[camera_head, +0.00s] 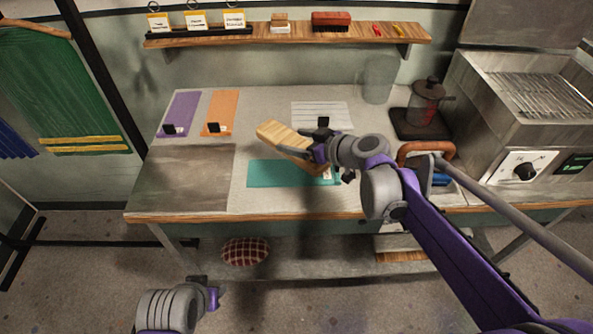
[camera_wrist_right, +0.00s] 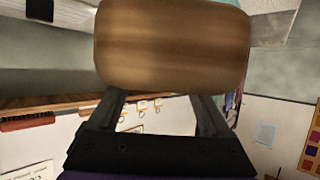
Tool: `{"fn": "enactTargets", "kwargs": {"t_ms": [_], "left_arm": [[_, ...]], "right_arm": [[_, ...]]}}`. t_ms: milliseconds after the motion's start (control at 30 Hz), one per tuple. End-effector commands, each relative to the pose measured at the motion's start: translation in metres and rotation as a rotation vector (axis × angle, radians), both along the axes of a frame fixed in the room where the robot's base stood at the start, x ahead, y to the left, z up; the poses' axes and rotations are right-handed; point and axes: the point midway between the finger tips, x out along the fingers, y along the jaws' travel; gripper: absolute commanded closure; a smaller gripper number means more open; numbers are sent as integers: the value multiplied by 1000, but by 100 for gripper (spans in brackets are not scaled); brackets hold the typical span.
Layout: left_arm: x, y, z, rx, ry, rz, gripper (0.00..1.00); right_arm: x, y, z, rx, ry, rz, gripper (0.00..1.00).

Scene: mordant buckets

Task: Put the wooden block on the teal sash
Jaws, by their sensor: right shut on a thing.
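The wooden block (camera_head: 282,136) is pale and oblong. My right gripper (camera_head: 308,153) is shut on its near end and holds it tilted, above the table, just behind the teal sash. In the right wrist view the block (camera_wrist_right: 172,45) fills the top middle, between the fingers. The teal sash (camera_head: 275,174) lies flat on the table near the front edge; my right gripper hides part of its right end.
A purple sash (camera_head: 181,112) and an orange sash (camera_head: 220,110) lie to the left. A striped white sheet (camera_head: 335,113) lies behind the block. A dark pot (camera_head: 428,100) and a grey heater unit (camera_head: 520,120) stand right.

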Motion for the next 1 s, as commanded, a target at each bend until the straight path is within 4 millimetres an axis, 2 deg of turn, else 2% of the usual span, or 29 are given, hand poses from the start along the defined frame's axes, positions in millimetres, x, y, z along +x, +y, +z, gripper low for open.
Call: {"fn": "enactTargets", "kwargs": {"t_ms": [133, 367, 600, 967, 1000], "left_arm": [[-1, 0, -4, 0, 1, 0, 58], [-1, 0, -6, 0, 2, 0, 58], [-2, 0, -11, 0, 4, 0, 58], [-2, 0, -12, 0, 4, 0, 58], [-2, 0, -12, 0, 4, 0, 58]], "right_arm": [[0, 0, -28, 1, 0, -1, 100], [0, 0, -48, 0, -1, -1, 100], [1, -1, -78, 0, 0, -1, 100], [0, -1, -83, 0, 0, -1, 100], [0, -1, -83, 0, 0, -1, 11]]}}
